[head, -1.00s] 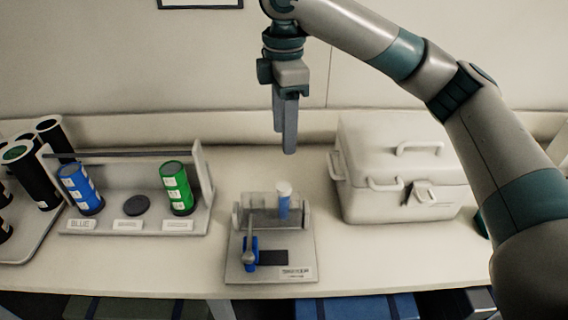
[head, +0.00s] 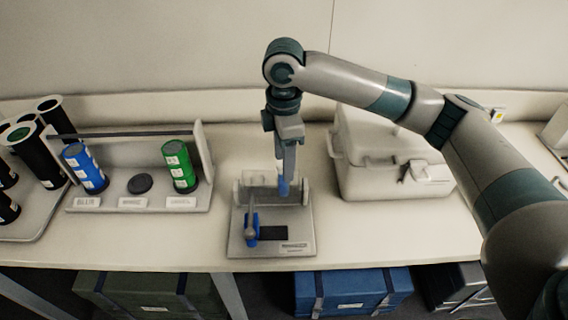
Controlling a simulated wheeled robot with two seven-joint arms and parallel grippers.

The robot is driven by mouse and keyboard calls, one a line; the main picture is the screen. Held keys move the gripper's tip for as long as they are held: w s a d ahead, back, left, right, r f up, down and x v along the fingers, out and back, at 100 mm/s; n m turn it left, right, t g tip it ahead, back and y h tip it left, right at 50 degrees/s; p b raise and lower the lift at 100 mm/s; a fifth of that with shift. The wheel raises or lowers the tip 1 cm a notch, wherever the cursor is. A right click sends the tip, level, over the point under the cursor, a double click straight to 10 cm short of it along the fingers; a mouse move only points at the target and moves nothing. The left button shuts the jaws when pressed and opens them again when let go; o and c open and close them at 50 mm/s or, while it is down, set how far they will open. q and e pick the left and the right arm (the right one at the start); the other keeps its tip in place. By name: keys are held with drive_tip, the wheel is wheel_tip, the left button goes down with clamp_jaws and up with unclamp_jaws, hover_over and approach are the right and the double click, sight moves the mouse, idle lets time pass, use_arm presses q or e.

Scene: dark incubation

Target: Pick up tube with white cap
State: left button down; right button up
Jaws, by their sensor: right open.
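The tube (head: 283,188) stands upright in a small clear-walled holder on a grey stand (head: 238,240). Its blue body shows low down, and its white cap is mostly hidden behind my gripper fingers. My right gripper (head: 284,176) points straight down over the tube, with its fingertips at the height of the cap and upper tube. Its fingers overlap in this view, so the gap between them is hard to see. I cannot tell whether they touch the tube. My left gripper is not in view.
A blue lever (head: 252,228) stands at the stand's front left. A white lidded case (head: 390,180) is close on the right. A rack (head: 140,203) with a blue canister (head: 86,167) and a green canister (head: 180,166) is at left. Dark cylinders stand farther left.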

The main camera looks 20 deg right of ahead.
drive_tip(key=shift+f, duration=1.45)
drive_tip(key=shift+c, duration=0.7)
drive_tip(key=c, duration=1)
drive_tip(key=shift+w+p, duration=0.15)
drive_tip(key=shift+p, duration=0.7)
drive_tip(key=o, duration=1.1)
drive_tip(key=shift+r, duration=0.1)
